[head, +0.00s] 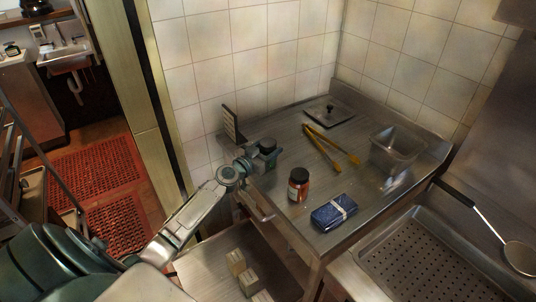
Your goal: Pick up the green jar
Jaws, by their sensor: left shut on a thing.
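My left arm reaches in from the lower left over the near-left part of the steel counter. My left gripper (255,158) is at its end, shut on a small jar with a dark round lid (267,145), which I take to be the green jar. The wrist and fingers hide much of the jar's body, and its green colour hardly shows. I cannot tell whether its base touches the counter. My right gripper is not in view.
On the steel counter (290,140) are a red jar with a black lid (298,185), a blue box (333,213), yellow tongs (332,147), a lid with a knob (328,113) and a clear container (397,150). A small upright panel (231,124) stands behind the gripper, by the tiled wall.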

